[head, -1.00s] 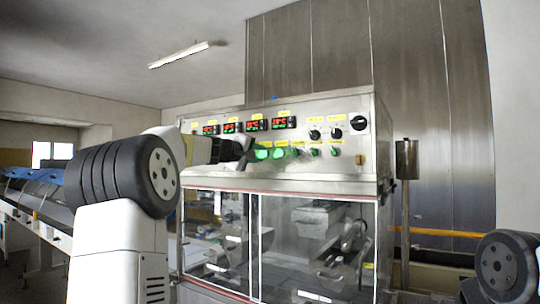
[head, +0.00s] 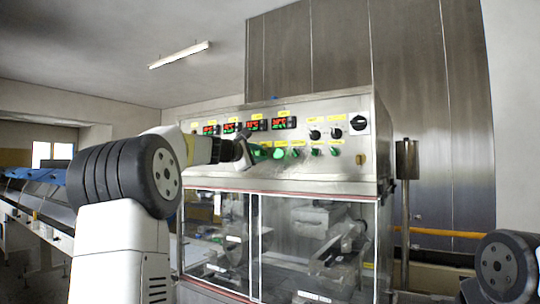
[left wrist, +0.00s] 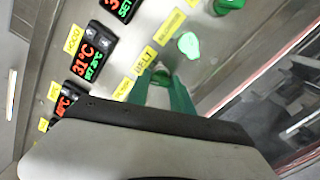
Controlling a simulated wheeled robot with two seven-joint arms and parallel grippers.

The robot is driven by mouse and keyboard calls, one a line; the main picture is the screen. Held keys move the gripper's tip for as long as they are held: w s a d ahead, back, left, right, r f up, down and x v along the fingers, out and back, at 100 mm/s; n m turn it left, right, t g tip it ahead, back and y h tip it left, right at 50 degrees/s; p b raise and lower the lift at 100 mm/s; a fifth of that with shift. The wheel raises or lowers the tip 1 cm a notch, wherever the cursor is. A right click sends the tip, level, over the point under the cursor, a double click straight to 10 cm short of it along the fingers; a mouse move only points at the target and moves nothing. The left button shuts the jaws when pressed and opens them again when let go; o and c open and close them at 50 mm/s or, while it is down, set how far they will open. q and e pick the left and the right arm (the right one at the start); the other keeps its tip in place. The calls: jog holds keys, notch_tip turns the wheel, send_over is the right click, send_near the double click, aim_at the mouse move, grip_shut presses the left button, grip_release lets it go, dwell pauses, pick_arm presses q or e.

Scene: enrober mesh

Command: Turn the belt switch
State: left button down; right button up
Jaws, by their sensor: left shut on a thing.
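The control panel (head: 335,155) of the steel machine carries a row of green knobs and lamps. In the left wrist view, the belt switch (left wrist: 160,77) is a small green knob beside a yellow label reading BELT (left wrist: 146,60). My left gripper (head: 246,153) is at the left part of this row in the head view. In the left wrist view, the left gripper's fingers (left wrist: 161,88) are on either side of the belt switch and shut on it. The fingers hide part of the knob, so its exact angle is unclear. My right gripper is out of view.
Lit red-and-green temperature displays (head: 284,123) sit above the row. A lit green button (left wrist: 188,45) and another green knob (left wrist: 229,4) are close to the left gripper. Black knobs (head: 336,133) are farther right. Glass doors (head: 315,245) lie below the panel.

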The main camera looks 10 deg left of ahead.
pick_arm(q)
jog(key=shift+f+n, duration=0.1)
jog(key=shift+n, duration=0.5)
jog(key=c, duration=1.1)
grip_release()
jog(key=v, duration=0.7)
jog(key=shift+s+a, duration=0.1)
jog(key=shift+s, duration=0.25)
